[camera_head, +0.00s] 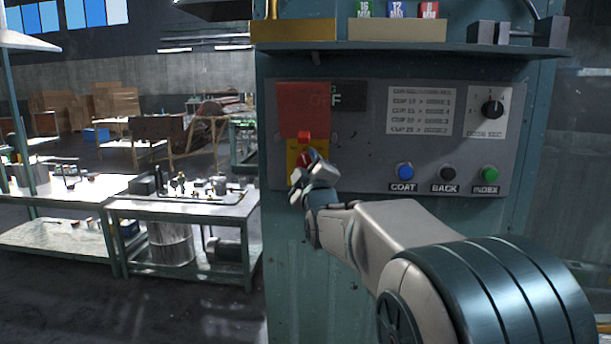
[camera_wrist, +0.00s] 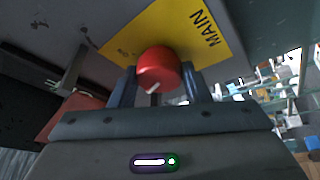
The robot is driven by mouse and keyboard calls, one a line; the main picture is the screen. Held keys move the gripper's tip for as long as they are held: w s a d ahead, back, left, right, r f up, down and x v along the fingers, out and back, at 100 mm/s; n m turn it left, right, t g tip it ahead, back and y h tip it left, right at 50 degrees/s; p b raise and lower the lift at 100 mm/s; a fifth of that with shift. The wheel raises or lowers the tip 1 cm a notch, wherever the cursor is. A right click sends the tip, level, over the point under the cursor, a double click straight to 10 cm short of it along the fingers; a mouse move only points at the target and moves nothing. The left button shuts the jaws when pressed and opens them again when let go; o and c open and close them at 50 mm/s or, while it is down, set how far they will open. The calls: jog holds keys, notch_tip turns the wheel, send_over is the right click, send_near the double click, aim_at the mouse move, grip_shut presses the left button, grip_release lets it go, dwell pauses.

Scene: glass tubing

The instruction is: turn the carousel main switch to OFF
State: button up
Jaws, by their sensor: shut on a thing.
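The main switch is a red round knob (camera_wrist: 158,66) on a yellow plate (camera_wrist: 185,28) marked MAIN in the wrist view. In the head view the yellow plate (camera_head: 293,158) sits low on the left of the grey panel, and my gripper partly hides the knob. My gripper (camera_head: 306,172) reaches the knob from the front right. In the wrist view its two fingers (camera_wrist: 158,84) stand on either side of the knob and are shut on it. A short white mark shows on the knob. The knob's exact setting cannot be told.
A red plate (camera_head: 303,108) hangs just above the switch, partly over a black OFF sign (camera_head: 347,96). Blue (camera_head: 405,172), black (camera_head: 450,173) and green (camera_head: 490,173) buttons and a black dial (camera_head: 492,108) lie to the right. A shelf (camera_head: 410,47) juts out above the panel.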

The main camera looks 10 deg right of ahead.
jog(key=n+g+y+b, duration=0.1)
jog(key=n, duration=0.4)
jog(key=shift+d+n+g+y+b, duration=0.1)
jog(key=shift+n+g+y+b, duration=0.3)
jog(key=shift+r, duration=0.1)
jog(key=o, duration=1)
jog(key=shift+c, duration=0.2)
jog(key=s+f+b, duration=0.1)
jog(key=s+b, duration=0.1)
jog(key=s, duration=1.1)
jog(key=shift+s+d+f+b, duration=0.3)
jog(key=shift+s+d+b, duration=0.05)
jog(key=shift+d+b, duration=0.1)
